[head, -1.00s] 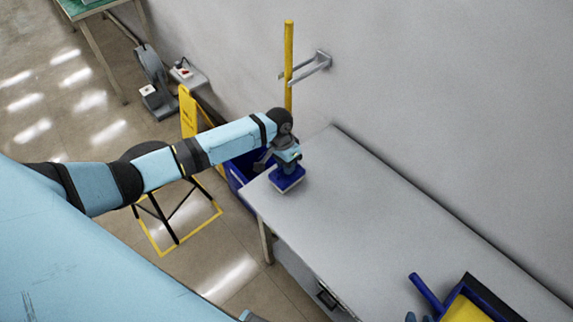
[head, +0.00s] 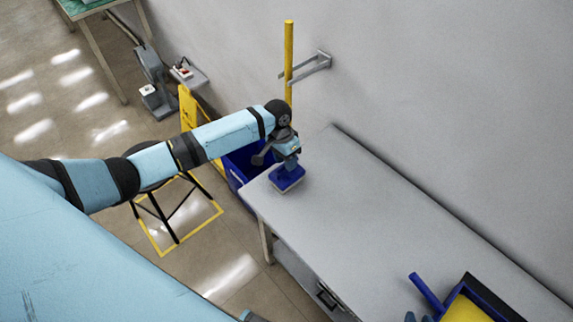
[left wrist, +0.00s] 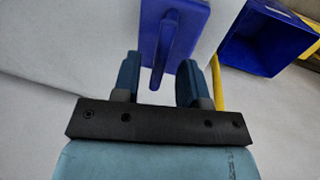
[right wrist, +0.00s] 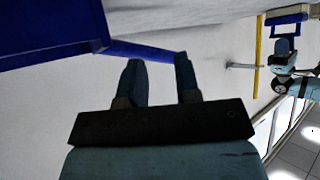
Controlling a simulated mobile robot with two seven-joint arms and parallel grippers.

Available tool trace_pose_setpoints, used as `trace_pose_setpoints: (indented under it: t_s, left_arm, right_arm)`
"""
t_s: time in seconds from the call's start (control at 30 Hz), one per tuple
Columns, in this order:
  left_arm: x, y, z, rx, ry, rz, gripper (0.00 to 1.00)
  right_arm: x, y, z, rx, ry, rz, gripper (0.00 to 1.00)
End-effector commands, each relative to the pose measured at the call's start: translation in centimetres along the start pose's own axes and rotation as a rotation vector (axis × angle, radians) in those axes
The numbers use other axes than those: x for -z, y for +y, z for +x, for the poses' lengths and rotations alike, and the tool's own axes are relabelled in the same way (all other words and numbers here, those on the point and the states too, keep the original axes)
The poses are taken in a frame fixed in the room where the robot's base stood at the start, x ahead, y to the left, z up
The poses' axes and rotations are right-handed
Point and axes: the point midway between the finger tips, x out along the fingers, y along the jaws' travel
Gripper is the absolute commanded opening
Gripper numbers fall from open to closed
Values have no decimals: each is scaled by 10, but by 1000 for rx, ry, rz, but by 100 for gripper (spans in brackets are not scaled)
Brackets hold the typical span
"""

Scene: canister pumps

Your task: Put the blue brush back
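The blue brush (head: 287,180) is at the far left corner of the grey table, its pale bristles down and its handle up. My left gripper (head: 287,157) is directly above it. In the left wrist view the brush's blue handle (left wrist: 166,48) reaches between the fingers of my left gripper (left wrist: 158,78), with a gap on both sides, so the fingers are open. My right gripper (right wrist: 158,78) is open and empty, near a blue handle (right wrist: 150,50). Only a bit of it may show at the head view's bottom edge.
A blue pan with a yellow inside (head: 465,309) and a blue handle (head: 425,290) lies on the table (head: 370,220) at lower right. A blue bin (head: 236,172) stands beyond the table's left end. A wall bracket (head: 312,66) is near a yellow pole (head: 289,60). The table's middle is clear.

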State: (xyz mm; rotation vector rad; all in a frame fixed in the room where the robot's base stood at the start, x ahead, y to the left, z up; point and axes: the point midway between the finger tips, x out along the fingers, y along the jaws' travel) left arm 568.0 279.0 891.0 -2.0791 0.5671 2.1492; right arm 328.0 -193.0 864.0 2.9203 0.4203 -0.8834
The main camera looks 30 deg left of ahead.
Motion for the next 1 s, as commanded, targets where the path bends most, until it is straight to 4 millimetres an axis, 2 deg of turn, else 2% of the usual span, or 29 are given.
trace_pose_setpoints:
  t_s: [0.1, 0.3, 0.43, 0.57, 0.67, 0.77, 0.9, 1.0]
  left_arm:
    - [1, 0, -28, 1, 4, 1, 40]
    - [1, 0, -68, 0, 3, 0, 40]
    - [0, 0, -86, 1, 1, 0, 40]
    - [-1, 2, -91, -2, 3, 2, 40]
    - [-4, 12, -75, -14, 37, 11, 40]
    - [-12, 33, -41, -34, 119, 27, 40]
    - [-32, 71, 12, -59, 296, 44, 40]
    - [-50, 95, 38, -60, 429, 45, 40]
  right_arm:
    - [-1, 0, 1, 0, 0, 0, 30]
    - [-2, 0, 2, 0, 0, 0, 30]
    - [-2, 0, 2, 0, 2, 0, 30]
    - [-1, 0, 2, 0, 3, 0, 30]
    - [-1, 0, 2, 0, 4, 0, 30]
    - [-1, 0, 2, 0, 4, 0, 30]
    - [-1, 0, 2, 0, 4, 0, 30]
    - [-1, 0, 2, 0, 4, 0, 30]
